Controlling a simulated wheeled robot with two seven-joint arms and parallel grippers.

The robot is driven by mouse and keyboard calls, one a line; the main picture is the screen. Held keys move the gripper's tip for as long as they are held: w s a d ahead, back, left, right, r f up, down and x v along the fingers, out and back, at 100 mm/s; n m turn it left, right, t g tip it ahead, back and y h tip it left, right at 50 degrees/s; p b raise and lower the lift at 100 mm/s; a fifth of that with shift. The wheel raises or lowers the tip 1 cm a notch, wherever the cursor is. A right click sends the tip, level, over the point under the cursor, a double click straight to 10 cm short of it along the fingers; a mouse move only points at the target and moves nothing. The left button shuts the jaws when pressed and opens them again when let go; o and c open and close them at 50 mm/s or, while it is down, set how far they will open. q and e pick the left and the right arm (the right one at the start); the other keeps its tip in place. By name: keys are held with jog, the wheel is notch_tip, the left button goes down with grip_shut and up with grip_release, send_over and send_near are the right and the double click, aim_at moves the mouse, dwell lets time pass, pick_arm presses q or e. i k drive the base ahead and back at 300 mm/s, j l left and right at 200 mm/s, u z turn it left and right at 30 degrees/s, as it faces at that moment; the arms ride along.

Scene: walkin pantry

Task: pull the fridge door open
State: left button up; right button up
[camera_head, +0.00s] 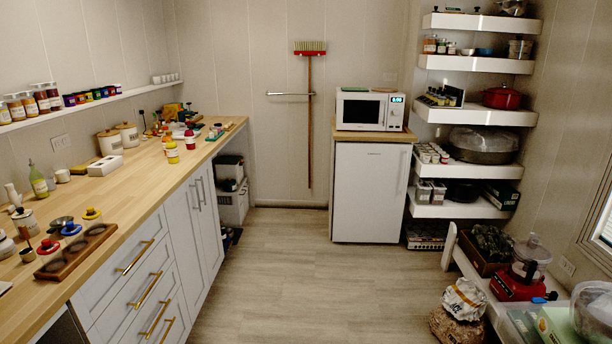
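The fridge (366,205) is a small white under-counter unit against the back wall, right of centre. Its white door faces me and looks closed. A pale vertical handle (402,172) seems to run along the upper right edge of the door. A wooden top (345,134) covers the fridge, and a white microwave (360,112) stands on it. Neither of my grippers shows in the head view, and the fridge is well away across the floor.
The floor (285,255) in front of the fridge is clear. A long wooden counter (135,190) with white drawers lines the left. Wall shelves (475,115) stand right of the fridge. A low bench (468,262) and a sack (460,310) edge the right side.

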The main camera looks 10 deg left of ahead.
aim_at(371, 178)
jog(key=i+u, duration=0.2)
jog(key=i, duration=1.9)
jog(key=i+l+u, duration=0.15)
jog(key=i+u, duration=0.25)
jog(key=i, duration=0.2)
jog(key=i+l+u, duration=0.3)
jog(key=i+u, duration=0.15)
jog(key=i+l+u, duration=0.4)
jog(key=i+l, duration=0.15)
jog(key=i, duration=0.1)
